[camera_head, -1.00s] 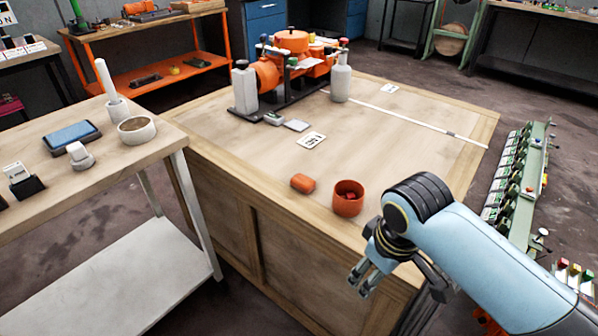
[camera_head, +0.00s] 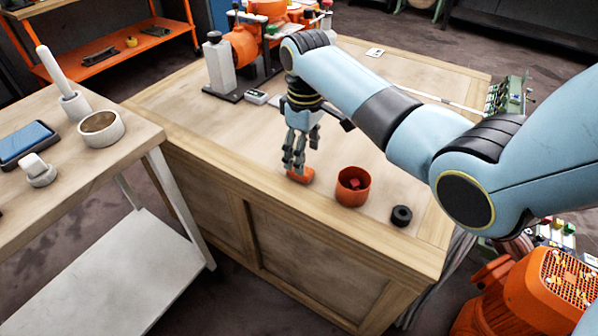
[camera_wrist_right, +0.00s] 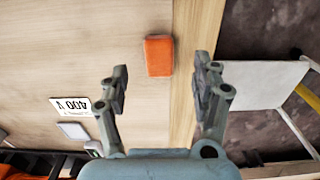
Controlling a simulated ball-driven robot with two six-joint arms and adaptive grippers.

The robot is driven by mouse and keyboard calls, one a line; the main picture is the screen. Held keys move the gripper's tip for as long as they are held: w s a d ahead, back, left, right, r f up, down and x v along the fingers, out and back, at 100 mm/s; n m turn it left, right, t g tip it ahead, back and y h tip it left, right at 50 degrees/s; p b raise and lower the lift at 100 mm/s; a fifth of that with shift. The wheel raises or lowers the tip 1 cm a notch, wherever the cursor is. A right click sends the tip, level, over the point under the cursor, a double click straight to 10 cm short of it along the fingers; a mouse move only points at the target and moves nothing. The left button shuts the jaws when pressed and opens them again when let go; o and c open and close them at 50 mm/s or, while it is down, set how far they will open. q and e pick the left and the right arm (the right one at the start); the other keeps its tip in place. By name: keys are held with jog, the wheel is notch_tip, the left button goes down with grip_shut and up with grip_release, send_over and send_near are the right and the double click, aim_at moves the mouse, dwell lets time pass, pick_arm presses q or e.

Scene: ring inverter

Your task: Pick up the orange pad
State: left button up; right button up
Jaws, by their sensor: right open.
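The orange pad (camera_head: 301,175) lies on the wooden bench near its front edge. My right gripper (camera_head: 294,163) is above it, pointing down, and its fingers partly cover the pad in the head view. In the right wrist view the orange pad (camera_wrist_right: 159,56) is a small block ahead of the open fingers, between their lines but beyond the tips. The right gripper (camera_wrist_right: 162,82) is open and empty there. My left gripper is not in view.
An orange cup (camera_head: 353,187) with red pieces inside stands just right of the pad. A black ring (camera_head: 401,215) lies farther right. A 400 V card (camera_wrist_right: 70,106) lies on the bench. A side table (camera_head: 60,185) stands at the left.

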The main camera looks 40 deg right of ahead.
jog(key=shift+w+f, duration=0.15)
jog(key=shift+f, duration=0.3)
notch_tip(320, 180, down, 5)
jog(key=shift+w+r+b, duration=0.15)
jog(key=shift+r+b, duration=0.05)
jog(key=shift+b, duration=0.45)
jog(key=c, duration=1)
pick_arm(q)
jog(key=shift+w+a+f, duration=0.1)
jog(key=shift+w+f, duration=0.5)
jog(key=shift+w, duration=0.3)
pick_arm(e)
jog(key=shift+r, duration=0.15)
